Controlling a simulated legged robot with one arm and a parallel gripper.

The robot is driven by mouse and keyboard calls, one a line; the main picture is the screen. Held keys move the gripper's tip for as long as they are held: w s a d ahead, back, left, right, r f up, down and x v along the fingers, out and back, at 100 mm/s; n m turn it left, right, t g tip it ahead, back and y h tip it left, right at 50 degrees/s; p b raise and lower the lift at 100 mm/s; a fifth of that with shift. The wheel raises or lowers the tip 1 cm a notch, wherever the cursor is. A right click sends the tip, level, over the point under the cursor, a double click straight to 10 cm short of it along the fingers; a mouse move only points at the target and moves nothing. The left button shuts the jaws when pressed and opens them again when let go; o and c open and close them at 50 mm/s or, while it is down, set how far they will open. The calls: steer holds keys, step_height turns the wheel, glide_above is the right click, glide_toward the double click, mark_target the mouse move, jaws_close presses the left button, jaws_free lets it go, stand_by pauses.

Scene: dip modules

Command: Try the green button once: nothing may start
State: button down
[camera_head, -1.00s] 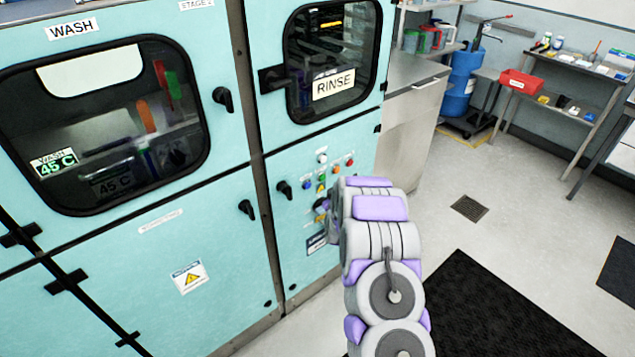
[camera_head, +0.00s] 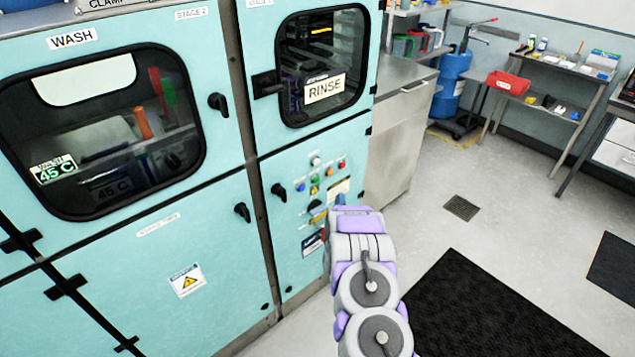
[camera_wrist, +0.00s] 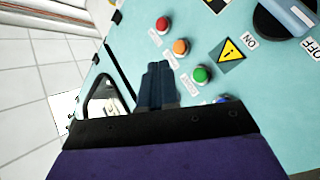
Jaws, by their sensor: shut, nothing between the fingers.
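The green button (camera_wrist: 201,74) is a round domed button on the teal panel, and it stands out from the panel in the wrist view. An orange button (camera_wrist: 181,46) and a red button (camera_wrist: 162,24) are in line with it. A blue button (camera_wrist: 222,99) is partly hidden by my gripper's body. My gripper (camera_wrist: 158,68) is shut and empty. Its fingertips appear just left of the green button in the wrist view, apart from it. In the head view the arm hides most of the gripper below the button cluster.
The RINSE door window (camera_head: 322,65) is above the panel, dark inside. The floor to the right is open.

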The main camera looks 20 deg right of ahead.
mark_target(316, 180)
steer(key=w+a+b, duration=0.2)
steer(key=w+a, duration=0.1)
steer(key=w, duration=0.5)
steer(key=shift+a, duration=0.15)
steer(key=shift+w, duration=0.15)
stand_by(1.9)
steer(key=shift+w+a, duration=0.15)
steer(key=shift+w, duration=0.15)
steer(key=shift+w+a+r, duration=0.1)
steer(key=shift+w+a, duration=0.05)
steer(key=shift+w, duration=0.25)
stand_by(0.7)
steer(key=shift+s, duration=0.1)
steer(key=shift+s+d+p, duration=0.3)
steer(key=shift+s+p, duration=0.25)
steer(key=shift+s, duration=0.15)
